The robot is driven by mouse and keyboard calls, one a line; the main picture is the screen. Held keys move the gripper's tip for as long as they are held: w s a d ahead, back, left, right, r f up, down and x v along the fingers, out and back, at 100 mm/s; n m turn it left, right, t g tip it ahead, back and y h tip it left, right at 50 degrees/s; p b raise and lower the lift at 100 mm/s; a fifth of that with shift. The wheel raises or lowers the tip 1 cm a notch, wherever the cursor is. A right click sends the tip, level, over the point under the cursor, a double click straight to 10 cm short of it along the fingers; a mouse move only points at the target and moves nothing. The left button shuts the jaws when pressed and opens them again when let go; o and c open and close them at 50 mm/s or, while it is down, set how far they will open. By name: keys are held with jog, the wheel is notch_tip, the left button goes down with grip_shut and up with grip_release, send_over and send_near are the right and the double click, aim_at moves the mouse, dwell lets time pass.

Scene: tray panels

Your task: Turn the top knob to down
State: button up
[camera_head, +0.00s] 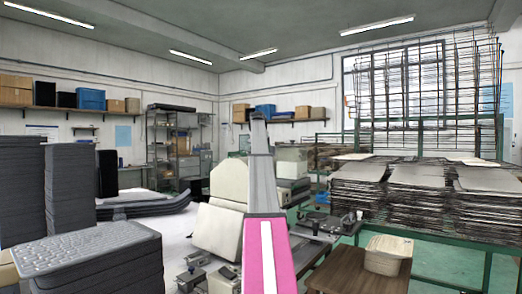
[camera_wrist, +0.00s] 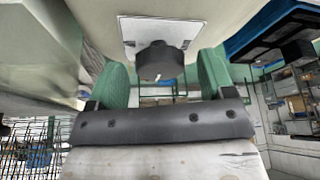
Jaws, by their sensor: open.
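In the wrist view a round black knob (camera_wrist: 160,62) stands on a white square plate (camera_wrist: 128,24). A short white mark shows on the knob's face, near its lower edge in the picture. My gripper (camera_wrist: 162,78) is open, with one green finger on each side of the knob. A narrow gap shows between the knob and each finger, so I see no contact. Only this one knob is in view, and I cannot tell whether it is the top one. I cannot make out the knob or my fingertips in the head view.
In the head view a cream padded machine (camera_head: 218,222) stands beside my arm. A wooden stool (camera_head: 345,270) is at the lower right, and racks of stacked trays (camera_head: 425,195) stand behind it. Dark stacked slabs (camera_head: 85,255) fill the lower left.

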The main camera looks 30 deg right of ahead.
jog(key=c, duration=0.9)
jog(key=shift+n, duration=0.3)
jog(key=n, duration=0.2)
jog(key=n+t+y, duration=0.1)
jog(key=n, duration=0.1)
jog(key=shift+s+d+y, duration=0.15)
jog(key=shift+y, duration=0.15)
jog(key=n+y, duration=0.1)
jog(key=n, duration=0.4)
jog(key=shift+d+t+y, duration=0.15)
jog(key=shift+t+y, duration=0.25)
jog(key=n, duration=0.2)
jog(key=n+y, duration=0.1)
jog(key=n, duration=0.1)
jog(key=shift+d+y, duration=0.15)
jog(key=shift+y, duration=0.15)
jog(key=n, duration=0.2)
jog(key=n+g+y, duration=0.1)
jog(key=n, duration=0.2)
jog(key=shift+y, duration=0.3)
jog(key=shift+g, duration=0.3)
